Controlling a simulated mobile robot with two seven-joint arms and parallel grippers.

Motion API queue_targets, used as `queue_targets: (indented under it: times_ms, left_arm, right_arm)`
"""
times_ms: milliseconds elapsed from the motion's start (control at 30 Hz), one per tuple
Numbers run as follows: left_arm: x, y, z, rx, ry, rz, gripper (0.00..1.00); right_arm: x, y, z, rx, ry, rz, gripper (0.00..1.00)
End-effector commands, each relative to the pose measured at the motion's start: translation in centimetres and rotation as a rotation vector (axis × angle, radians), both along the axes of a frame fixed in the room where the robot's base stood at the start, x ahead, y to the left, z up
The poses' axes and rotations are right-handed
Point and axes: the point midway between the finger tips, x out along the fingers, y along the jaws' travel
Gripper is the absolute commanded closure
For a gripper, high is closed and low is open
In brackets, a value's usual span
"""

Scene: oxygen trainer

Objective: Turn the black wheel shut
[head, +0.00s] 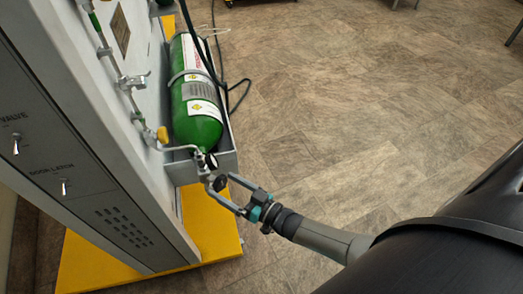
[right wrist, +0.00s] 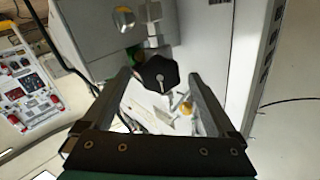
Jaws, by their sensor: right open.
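The black wheel (right wrist: 157,74) is a dark lobed knob with a light mark on its face, on a metal fitting (right wrist: 154,32) in the right wrist view. In the head view the wheel (head: 220,183) is small and dark, at the neck end of the green cylinder (head: 193,110). My right gripper (head: 221,187) is open, with one finger on each side of the wheel. In the right wrist view, gaps show between the wheel and both fingertips of the gripper (right wrist: 158,76). My left gripper is not in view.
The cylinder lies in a grey bracket (head: 228,166) beside a tall grey cabinet (head: 75,85) with switches. A yellow base (head: 85,262) is below. A black hose (head: 238,84) hangs beside the cylinder. The tiled floor (head: 360,90) to the right is clear.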

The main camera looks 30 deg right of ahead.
Motion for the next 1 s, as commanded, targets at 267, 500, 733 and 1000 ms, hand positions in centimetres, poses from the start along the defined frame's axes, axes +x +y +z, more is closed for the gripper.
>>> queue_targets:
  times_ms: [267,500,733,1000]
  left_arm:
    - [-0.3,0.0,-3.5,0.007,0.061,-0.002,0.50]
    - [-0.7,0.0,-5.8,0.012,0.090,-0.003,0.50]
    - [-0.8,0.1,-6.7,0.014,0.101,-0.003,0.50]
    - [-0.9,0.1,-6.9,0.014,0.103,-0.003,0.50]
  right_arm:
    - [-4.8,-2.4,0.1,-0.002,0.006,-0.001,0.07]
    - [-9.9,-4.8,0.0,-0.002,0.006,-0.001,0.07]
    - [-12.6,-6.2,0.0,-0.002,0.003,-0.002,0.07]
    - [-13.2,-6.5,0.0,-0.001,0.002,-0.001,0.07]
